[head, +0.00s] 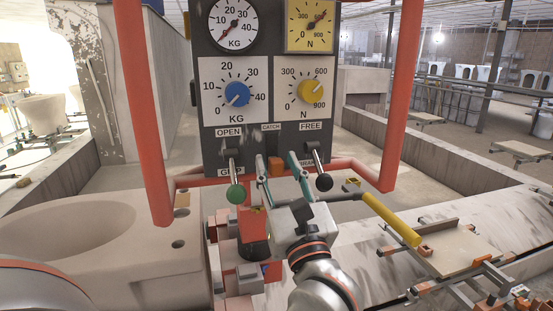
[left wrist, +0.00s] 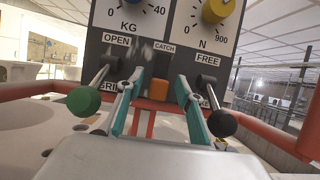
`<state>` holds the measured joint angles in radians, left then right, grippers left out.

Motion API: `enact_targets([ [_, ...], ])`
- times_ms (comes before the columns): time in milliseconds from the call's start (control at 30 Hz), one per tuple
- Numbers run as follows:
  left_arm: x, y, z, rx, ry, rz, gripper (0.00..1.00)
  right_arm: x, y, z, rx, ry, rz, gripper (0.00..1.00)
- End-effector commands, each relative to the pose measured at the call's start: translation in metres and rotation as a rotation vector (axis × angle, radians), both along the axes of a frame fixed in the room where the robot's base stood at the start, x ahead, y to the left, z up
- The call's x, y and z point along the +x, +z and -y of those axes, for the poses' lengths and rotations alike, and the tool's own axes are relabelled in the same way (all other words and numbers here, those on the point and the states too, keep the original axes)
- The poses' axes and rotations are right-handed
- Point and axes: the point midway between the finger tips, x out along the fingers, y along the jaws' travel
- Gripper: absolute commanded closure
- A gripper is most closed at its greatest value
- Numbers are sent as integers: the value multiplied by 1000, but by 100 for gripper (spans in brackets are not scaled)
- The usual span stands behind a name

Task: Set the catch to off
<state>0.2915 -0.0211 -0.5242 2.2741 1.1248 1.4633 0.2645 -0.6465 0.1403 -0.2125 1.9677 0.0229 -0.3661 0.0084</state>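The catch is an orange block (head: 276,162) low on the dark control panel, below a small CATCH label (head: 271,127). It also shows in the left wrist view (left wrist: 159,89). I see no on or off marking on it, so I cannot tell its setting. My left gripper (head: 277,157) is open and empty. Its two teal fingers stand apart, one either side of the orange block in both views. I cannot tell whether they touch it. The right gripper is not in view.
A green-knobbed lever (head: 236,193) under OPEN is close left of my left gripper. A black-knobbed lever (head: 324,182) under FREE is close right. Blue (head: 236,94) and yellow (head: 311,91) dials sit above. Red posts (head: 404,90) flank the panel. A yellow handle (head: 391,220) lies right.

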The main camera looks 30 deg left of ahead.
Motion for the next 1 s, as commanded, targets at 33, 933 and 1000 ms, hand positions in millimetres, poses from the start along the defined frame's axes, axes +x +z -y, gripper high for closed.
enact_targets([
  [33,3,4,-4,2,1,2,64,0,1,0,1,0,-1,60],
  [933,8,20,-10,1,1,4,100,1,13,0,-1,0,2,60],
  [1000,8,31,-10,-1,0,5,100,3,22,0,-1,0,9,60],
])
